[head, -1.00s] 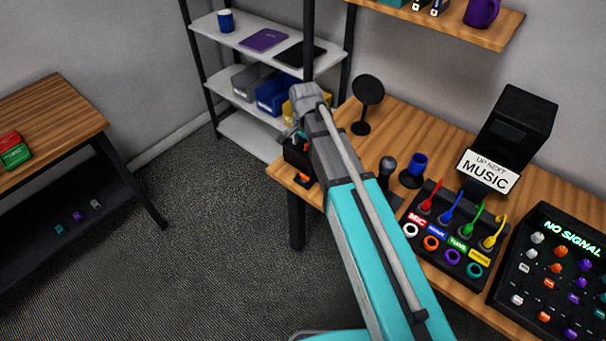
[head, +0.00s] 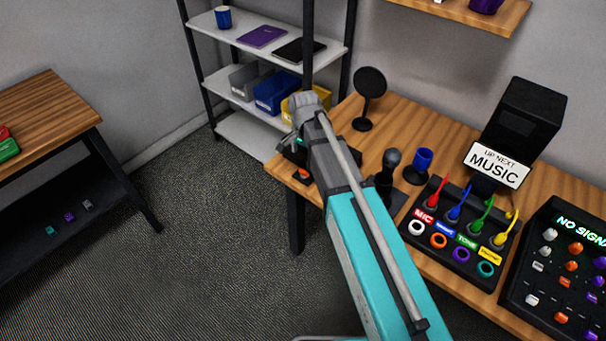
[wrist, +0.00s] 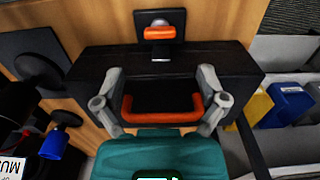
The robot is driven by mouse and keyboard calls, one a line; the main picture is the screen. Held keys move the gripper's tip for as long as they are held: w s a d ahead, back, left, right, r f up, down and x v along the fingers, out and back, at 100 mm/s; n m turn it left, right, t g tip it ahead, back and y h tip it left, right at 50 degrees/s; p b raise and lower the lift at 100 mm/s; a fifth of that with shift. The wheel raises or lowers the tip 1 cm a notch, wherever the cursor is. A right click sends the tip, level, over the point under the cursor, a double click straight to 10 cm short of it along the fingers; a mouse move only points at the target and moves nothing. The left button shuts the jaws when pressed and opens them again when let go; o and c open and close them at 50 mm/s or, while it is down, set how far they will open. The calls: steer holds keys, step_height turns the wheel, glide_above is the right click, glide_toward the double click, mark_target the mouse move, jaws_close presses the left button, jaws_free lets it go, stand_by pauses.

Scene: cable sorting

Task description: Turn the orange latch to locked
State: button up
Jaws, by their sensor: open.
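An orange latch (wrist: 160,33) is a short bar lying crosswise on a black plate with a pale part below it, at the top of the wrist view. In the head view the latch (head: 303,176) is a small orange spot at the desk's left front corner. Beside the plate is a black case (wrist: 88,72) with an orange U-shaped handle (wrist: 160,117). My gripper (wrist: 160,76) is open, its grey fingers on either side of the handle and apart from the latch. I cannot tell whether they touch the case. In the head view my arm hides most of the gripper.
A shelf rack (head: 240,125) with bins (head: 275,92) is beyond the desk's left end. Open carpet lies left of the desk.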

mark_target(304, 171)
steer(key=shift+f+b, duration=3.4)
steer(key=shift+f, duration=0.25)
steer(key=c, duration=1.2)
